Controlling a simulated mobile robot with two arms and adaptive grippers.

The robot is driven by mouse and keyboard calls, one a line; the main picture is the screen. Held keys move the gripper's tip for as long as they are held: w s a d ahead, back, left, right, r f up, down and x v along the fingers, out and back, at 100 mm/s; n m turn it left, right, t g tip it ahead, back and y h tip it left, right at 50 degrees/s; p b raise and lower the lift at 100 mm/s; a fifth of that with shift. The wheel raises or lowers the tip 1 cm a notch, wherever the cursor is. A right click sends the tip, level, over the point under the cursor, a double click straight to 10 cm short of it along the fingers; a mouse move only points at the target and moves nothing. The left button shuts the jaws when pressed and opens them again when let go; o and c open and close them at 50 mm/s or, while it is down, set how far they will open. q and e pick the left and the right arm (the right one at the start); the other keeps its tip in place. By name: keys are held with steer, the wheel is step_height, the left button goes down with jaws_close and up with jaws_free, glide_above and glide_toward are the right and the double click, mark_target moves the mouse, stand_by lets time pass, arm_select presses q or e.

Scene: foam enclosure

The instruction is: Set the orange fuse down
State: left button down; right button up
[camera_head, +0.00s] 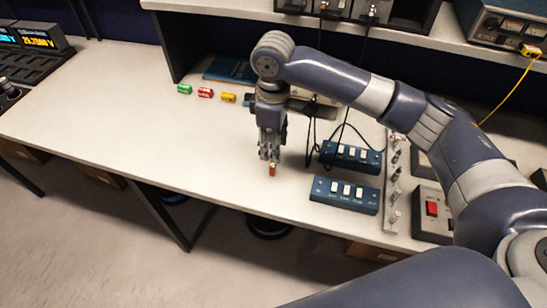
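The orange fuse (272,170) is upright at the fingertips of my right gripper (269,158), over the pale bench top near its front edge. My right gripper points down and looks shut on the fuse's upper end. I cannot tell whether the fuse's lower end touches the bench. My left gripper is not in view.
Green (184,89), red (205,92) and yellow (228,97) fuses lie in a row at the back. Two blue switch boxes (345,194) (351,157) and dark cables are right of my gripper. The bench (130,110) is clear to the left.

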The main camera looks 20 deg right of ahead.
step_height(320, 180, up, 5)
steer(key=shift+r+b, duration=0.1)
steer(key=shift+b, duration=0.2)
stand_by(0.4)
